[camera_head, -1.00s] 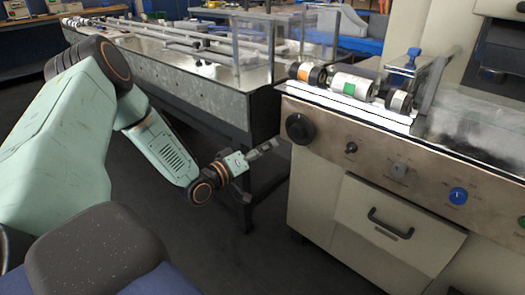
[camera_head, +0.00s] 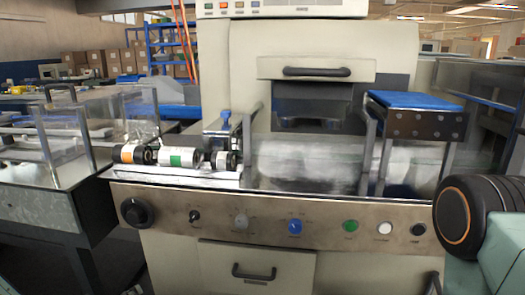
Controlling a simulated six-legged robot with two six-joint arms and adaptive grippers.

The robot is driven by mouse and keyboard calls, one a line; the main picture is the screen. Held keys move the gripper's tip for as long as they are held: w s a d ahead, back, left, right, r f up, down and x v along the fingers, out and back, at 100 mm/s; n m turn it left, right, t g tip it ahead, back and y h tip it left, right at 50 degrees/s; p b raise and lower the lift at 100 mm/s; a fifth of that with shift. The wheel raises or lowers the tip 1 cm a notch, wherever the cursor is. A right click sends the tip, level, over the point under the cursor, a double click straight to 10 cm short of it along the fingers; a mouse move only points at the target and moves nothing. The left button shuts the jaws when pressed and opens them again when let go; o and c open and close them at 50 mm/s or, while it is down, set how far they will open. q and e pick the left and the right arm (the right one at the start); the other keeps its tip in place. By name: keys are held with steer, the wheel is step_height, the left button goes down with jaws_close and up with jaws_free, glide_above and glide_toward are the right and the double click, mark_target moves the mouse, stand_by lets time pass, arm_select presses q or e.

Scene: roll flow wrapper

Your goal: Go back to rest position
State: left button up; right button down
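Neither of my grippers shows clearly in the head view. Part of my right arm, pale green with a black joint and an orange ring, stands at the right edge. Only a small pale green bit shows at the bottom left edge. The flow wrapper (camera_head: 290,262) fills the middle. On its left shelf lie a black roller with an orange label (camera_head: 132,154), a white roll with a green label (camera_head: 178,157) and a smaller black-and-white roller (camera_head: 224,161), side by side in a row.
The wrapper's front panel has a black knob (camera_head: 136,212), a blue knob (camera_head: 295,227) and several buttons. A drawer with a handle (camera_head: 254,272) is below. A metal conveyor table (camera_head: 40,208) stands at the left. A blue-topped metal bracket (camera_head: 415,101) rises at the right.

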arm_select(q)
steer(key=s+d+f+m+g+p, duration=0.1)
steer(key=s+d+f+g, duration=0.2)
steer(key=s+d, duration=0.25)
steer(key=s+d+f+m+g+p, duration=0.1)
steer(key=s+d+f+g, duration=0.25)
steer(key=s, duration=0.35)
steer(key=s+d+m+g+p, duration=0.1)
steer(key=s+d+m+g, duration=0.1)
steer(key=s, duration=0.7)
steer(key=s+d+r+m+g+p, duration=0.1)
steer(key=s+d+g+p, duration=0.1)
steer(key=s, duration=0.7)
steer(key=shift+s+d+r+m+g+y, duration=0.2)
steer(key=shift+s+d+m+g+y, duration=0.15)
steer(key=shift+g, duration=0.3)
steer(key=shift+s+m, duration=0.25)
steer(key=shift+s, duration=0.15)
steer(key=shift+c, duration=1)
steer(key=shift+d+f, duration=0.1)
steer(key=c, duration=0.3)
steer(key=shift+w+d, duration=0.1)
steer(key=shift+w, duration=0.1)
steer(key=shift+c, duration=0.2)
